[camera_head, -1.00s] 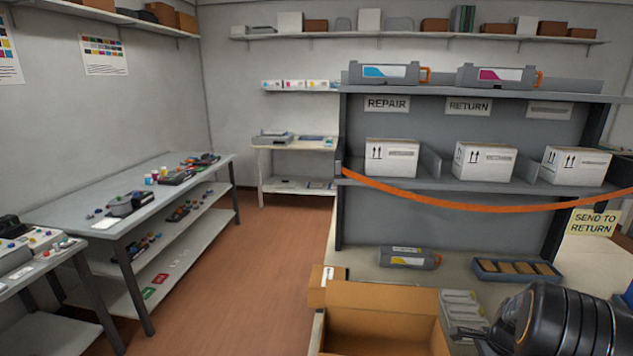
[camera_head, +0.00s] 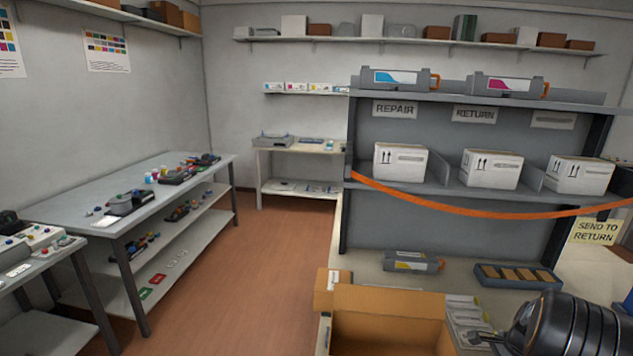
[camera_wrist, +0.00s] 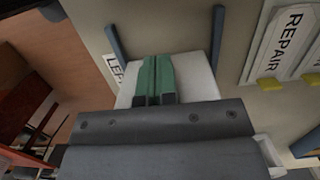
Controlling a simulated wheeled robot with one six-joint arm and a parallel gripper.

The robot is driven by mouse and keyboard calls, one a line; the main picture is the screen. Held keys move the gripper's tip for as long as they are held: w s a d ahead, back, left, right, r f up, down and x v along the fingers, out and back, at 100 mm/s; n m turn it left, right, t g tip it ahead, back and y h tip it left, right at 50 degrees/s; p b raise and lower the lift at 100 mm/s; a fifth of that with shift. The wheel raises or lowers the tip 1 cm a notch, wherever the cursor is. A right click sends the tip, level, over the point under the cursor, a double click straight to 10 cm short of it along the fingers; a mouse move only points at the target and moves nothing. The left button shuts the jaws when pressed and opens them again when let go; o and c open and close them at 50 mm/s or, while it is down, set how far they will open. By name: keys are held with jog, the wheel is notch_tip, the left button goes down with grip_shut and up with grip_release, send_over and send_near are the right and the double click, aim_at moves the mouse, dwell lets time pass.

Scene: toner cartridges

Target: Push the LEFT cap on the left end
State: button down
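A grey toner cartridge with a yellow label (camera_head: 411,261) lies on the bench below the shelves in the head view. In the wrist view, my gripper (camera_wrist: 156,62) shows two green fingers side by side with only a thin dark line between them; nothing is clearly held. They lie in front of a white plate (camera_wrist: 203,78), beside a sign partly reading "LEFT" (camera_wrist: 113,70). In the head view my dark arm fills the lower right and its tip is hard to read. I cannot make out the left cap in either view.
An open cardboard box (camera_head: 386,300) stands on the bench front, with a tray of brown blocks (camera_head: 517,275) at right. An orange strap (camera_head: 470,210) hangs across the shelf unit. Two blue-grey posts flank the fingers in the wrist view. The floor at left is clear.

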jog(key=shift+s+d, duration=0.25)
jog(key=shift+d, duration=0.45)
jog(key=shift+s, duration=0.15)
jog(key=shift+s+a+f, duration=0.1)
jog(key=shift+a+f, duration=0.05)
jog(key=shift+f, duration=0.05)
jog(key=shift+s+a+f, duration=0.15)
jog(key=shift+a+f, duration=0.15)
jog(key=shift+f, duration=0.15)
jog(key=shift+a+f, duration=0.1)
jog(key=shift+a, duration=0.15)
jog(key=shift+w, duration=0.45)
